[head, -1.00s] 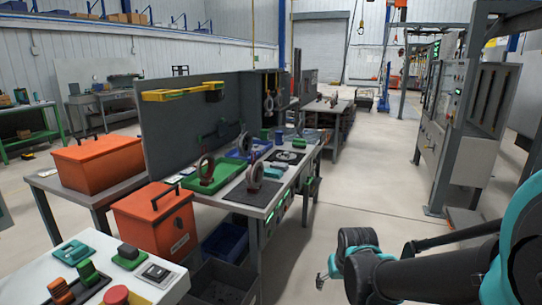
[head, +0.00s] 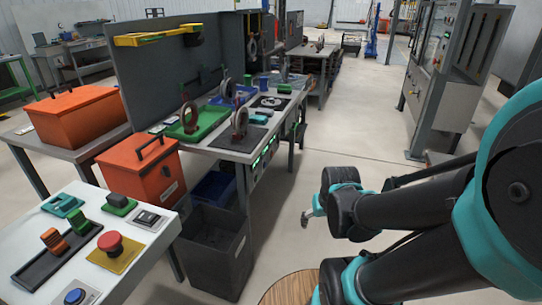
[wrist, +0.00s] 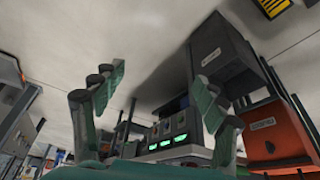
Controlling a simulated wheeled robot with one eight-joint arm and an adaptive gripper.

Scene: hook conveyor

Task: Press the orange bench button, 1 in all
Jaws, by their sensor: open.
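No orange button can be made out for certain. The bench (head: 215,143) in the head view has a front panel with green lights (head: 264,155). The wrist view shows this panel (wrist: 168,135) upside down, with small knobs or buttons beside the lights, too small and dark to tell their colours. My gripper (wrist: 160,82) is open and empty, its two teal-green fingers apart, with the panel beyond and between them. In the head view my gripper is mostly hidden by the wrist, to the right of the bench and apart from it.
A white console (head: 140,235) at lower left carries a red mushroom button (head: 110,242) and a blue button (head: 75,296). A dark grey bin (head: 212,255) and an orange box (head: 142,168) stand before the bench. A round wooden top (head: 290,288) is near me. Floor is clear right of the bench.

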